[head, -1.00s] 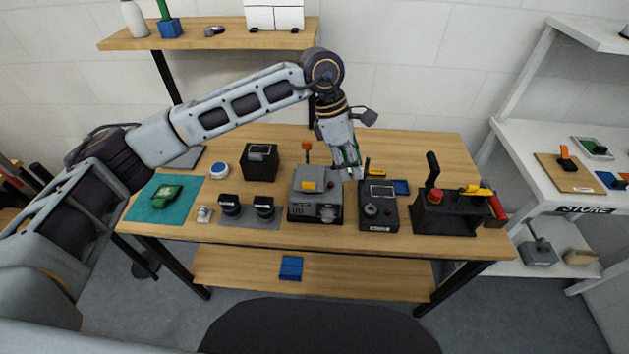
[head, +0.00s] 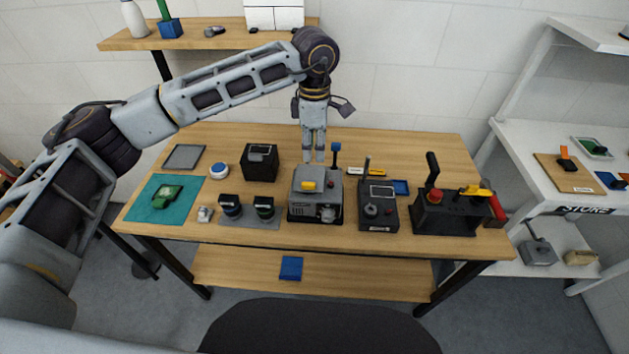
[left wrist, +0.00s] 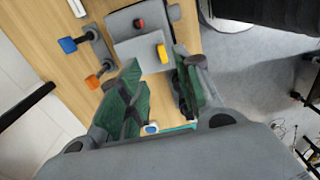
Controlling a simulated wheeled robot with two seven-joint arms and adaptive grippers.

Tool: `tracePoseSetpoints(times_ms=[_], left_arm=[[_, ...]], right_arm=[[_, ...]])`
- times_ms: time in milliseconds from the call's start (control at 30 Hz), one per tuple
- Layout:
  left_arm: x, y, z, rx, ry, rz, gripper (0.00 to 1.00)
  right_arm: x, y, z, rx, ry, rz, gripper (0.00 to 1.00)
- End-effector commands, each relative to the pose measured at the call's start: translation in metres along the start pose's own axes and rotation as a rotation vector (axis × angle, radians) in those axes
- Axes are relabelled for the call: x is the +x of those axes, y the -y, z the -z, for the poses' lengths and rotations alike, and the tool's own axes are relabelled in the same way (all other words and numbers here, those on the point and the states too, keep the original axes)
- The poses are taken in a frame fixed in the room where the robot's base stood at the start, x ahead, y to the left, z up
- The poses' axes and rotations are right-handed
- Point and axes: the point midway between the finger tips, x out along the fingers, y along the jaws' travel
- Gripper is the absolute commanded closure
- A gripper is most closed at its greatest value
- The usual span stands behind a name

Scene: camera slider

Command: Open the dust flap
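The grey machine (head: 303,205) stands at the middle of the table. A yellow tab (head: 309,185) lies on its sloping top, beside a red knob (head: 331,184); I cannot tell for certain which part is the dust flap. My left gripper (head: 314,159) points down just behind and above the machine, touching nothing that I can see. In the left wrist view its green-padded fingers (left wrist: 157,58) are apart and empty, with the yellow tab (left wrist: 161,53) showing beyond the gap. The top looks closed. My right gripper is not in view.
A blue-knobbed lever (head: 336,148) stands behind the machine; an orange-knobbed lever (left wrist: 93,81) shows in the left wrist view. A joystick box (head: 378,208) is close on the right, two dark round parts (head: 247,208) on the left. A black box (head: 260,161) stands behind left.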

Motion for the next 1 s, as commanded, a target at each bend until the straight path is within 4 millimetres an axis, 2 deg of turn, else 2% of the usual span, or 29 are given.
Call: tracePoseSetpoints(times_ms=[267,1000], left_arm=[[0.027,0.001,0.0,0.0,0.0,0.003,0.66],[0.12,0.001,-0.001,0.0,0.001,0.003,0.66]], right_arm=[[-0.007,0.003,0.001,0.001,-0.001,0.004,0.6],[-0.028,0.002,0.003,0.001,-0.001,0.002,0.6]])
